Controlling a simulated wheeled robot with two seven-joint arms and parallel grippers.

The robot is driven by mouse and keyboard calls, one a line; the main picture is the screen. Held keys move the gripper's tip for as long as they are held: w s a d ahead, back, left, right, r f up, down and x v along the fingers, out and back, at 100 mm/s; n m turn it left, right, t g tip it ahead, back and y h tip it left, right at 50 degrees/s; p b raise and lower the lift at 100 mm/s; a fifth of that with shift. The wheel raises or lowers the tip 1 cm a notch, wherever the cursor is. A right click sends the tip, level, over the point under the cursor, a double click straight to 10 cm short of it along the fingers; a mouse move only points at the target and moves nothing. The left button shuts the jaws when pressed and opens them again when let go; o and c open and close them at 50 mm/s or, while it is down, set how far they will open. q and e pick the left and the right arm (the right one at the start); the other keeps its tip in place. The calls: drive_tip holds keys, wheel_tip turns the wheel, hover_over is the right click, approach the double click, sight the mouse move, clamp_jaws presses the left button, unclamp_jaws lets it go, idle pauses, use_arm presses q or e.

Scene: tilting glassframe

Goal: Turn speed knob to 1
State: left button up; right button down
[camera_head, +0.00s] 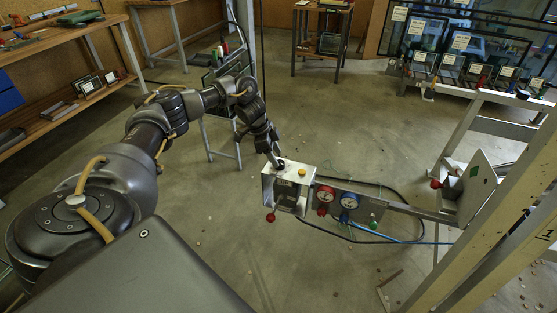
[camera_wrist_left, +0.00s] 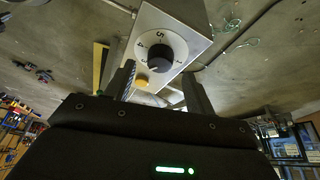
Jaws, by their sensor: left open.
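The speed knob (camera_wrist_left: 159,58) is a black round knob on a white dial with printed numbers, on a pale metal control box (camera_wrist_left: 178,16). The pointer's setting is too small to read surely. In the head view the box (camera_head: 282,198) stands at the frame's arm, and the knob is mostly hidden by my gripper. My left gripper (camera_head: 276,161) points down at the top of the box. In the left wrist view its open fingers (camera_wrist_left: 160,84) lie on either side of the knob's line; contact cannot be told. A yellow button (camera_head: 302,172) is beside the dial. My right gripper is not in view.
A red knob (camera_head: 270,217) sticks out low on the box. A metal frame (camera_head: 480,235) stands at right. The floor left of the box is open.

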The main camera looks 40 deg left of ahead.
sight(280, 162)
use_arm(q)
drive_tip(key=shift+x, duration=1.55)
drive_tip(key=shift+r, duration=0.1)
drive_tip(key=c, duration=1)
